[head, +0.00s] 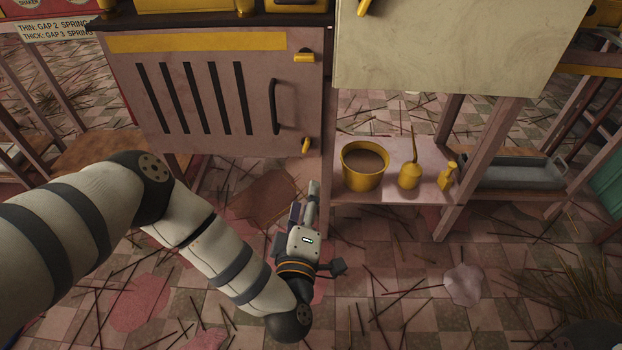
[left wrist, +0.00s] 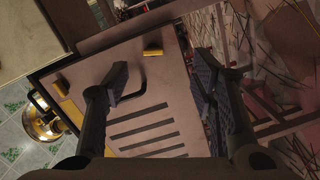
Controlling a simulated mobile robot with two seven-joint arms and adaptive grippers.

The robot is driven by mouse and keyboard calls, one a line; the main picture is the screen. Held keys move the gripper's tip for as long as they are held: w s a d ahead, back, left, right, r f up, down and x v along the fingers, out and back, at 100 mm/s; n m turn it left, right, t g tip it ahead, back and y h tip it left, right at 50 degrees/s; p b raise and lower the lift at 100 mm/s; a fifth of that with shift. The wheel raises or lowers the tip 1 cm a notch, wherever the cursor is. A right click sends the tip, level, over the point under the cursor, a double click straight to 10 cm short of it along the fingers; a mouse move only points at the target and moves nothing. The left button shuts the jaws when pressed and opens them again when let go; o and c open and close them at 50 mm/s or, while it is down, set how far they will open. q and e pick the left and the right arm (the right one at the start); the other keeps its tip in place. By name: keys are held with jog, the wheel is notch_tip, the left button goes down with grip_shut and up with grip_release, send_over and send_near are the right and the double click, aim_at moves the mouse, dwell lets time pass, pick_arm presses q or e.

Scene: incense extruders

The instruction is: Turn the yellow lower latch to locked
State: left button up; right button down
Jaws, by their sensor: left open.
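The yellow lower latch (head: 306,146) is a small tab at the lower right corner of a pinkish slotted door (head: 180,125). It stands roughly upright, slightly tilted, in the head view. It also shows in the left wrist view (left wrist: 152,52), above the space between my fingers. The yellow upper latch (head: 304,57) lies about horizontal, near the door's top right corner. My left gripper (head: 305,203) is open and empty, below the lower latch in the head view and apart from it. In the left wrist view its fingers (left wrist: 160,78) spread in front of the door. My right gripper is not visible.
A dark door handle (head: 275,107) stands out left of the latches. To the right, a low shelf (head: 390,191) holds a yellow bucket (head: 364,178), an oil can (head: 409,176) and a small yellow bottle (head: 449,177). Thin sticks litter the tiled floor. A pale panel (head: 440,50) overhangs the shelf.

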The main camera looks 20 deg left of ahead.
aim_at(306, 148)
pick_arm(q)
jog(key=shift+n+t+y, duration=0.3)
jog(key=shift+n+y, duration=0.4)
jog(key=b+x, duration=0.1)
jog(key=x, duration=0.3)
jog(key=b+x, duration=0.1)
jog(key=x, duration=0.3)
jog(key=a+b+x, duration=0.1)
jog(key=x, duration=0.4)
jog(key=shift+s+r+b, duration=0.15)
jog(key=shift+r+b, duration=0.15)
jog(key=shift+b, duration=0.1)
jog(key=shift+w+a+r, duration=0.1)
jog(key=shift+w+r, duration=0.05)
jog(key=shift+w, duration=0.15)
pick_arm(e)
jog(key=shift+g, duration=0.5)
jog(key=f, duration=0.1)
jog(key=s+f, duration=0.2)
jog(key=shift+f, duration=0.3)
pick_arm(q)
jog(key=shift+c, duration=0.3)
jog(key=c, duration=1.1)
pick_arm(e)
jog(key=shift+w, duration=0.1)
